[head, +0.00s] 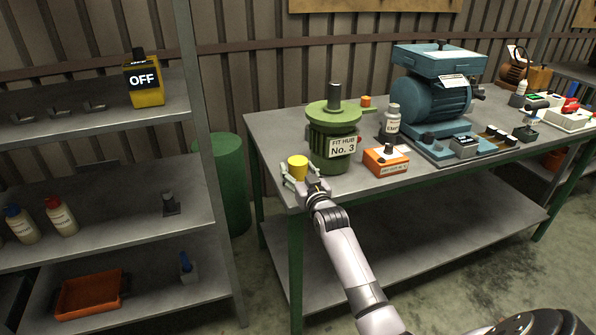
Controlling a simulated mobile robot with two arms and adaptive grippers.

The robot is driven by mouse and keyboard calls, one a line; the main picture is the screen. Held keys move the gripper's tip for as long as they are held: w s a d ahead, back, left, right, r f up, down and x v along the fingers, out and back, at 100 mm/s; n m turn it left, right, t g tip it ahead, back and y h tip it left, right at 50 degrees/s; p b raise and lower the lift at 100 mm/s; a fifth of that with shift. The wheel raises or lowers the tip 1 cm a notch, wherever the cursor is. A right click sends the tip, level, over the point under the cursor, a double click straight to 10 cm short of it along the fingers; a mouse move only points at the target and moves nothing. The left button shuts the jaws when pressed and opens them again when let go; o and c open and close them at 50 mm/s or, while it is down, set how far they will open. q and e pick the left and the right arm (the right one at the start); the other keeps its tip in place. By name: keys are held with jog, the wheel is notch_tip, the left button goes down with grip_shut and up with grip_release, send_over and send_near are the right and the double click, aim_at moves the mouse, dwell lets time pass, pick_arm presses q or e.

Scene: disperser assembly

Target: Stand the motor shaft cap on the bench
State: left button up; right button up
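A yellow cylinder (298,165), which looks like the motor shaft cap, is upright at the front left corner of the bench (270,133). My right gripper (299,174) is at the cylinder, with its light fingers around the lower part. I cannot tell whether the fingers touch it or whether its base rests on the bench top. The gripper hides part of its lower side. A green motor hub labelled "FIT HUB No. 3" (330,135), with a dark shaft (334,95) pointing up, stands just right of the cylinder. My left gripper is out of view.
An orange box (386,161) and a grey bottle (392,122) stand right of the hub. A large blue motor (435,95) fills the bench's middle. A shelf rack (95,120) and a green barrel (229,180) are left. Bare bench top lies behind the cylinder.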

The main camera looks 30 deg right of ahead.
jog(key=shift+o, duration=0.2)
jog(key=shift+r, duration=0.1)
jog(key=shift+s, duration=0.1)
jog(key=v, duration=1.2)
jog(key=s+a+f+n+g+y, duration=0.1)
jog(key=s+a+f+n+y, duration=0.2)
jog(key=a+f, duration=0.8)
jog(key=s+a+f+g+y, duration=0.1)
jog(key=s+a+f+g, duration=0.1)
jog(key=f, duration=0.6)
jog(key=s+a+f+g, duration=0.1)
jog(key=s+f+g, duration=0.15)
jog(key=f, duration=0.45)
jog(key=s+a+f+g+y, duration=0.1)
jog(key=s+a+f, duration=0.15)
jog(key=f, duration=0.55)
jog(key=s+f+n+g, duration=0.1)
jog(key=s+f+g, duration=0.4)
jog(key=s+f, duration=1.3)
jog(key=s+f+g, duration=0.2)
jog(key=s+f, duration=0.1)
jog(key=s, duration=0.7)
jog(key=s+f+n+g, duration=0.1)
jog(key=s+f+g, duration=0.2)
jog(key=s, duration=0.8)
jog(key=shift+s+f+h, duration=0.25)
jog(key=shift+f+h, duration=0.05)
jog(key=shift+f, duration=0.4)
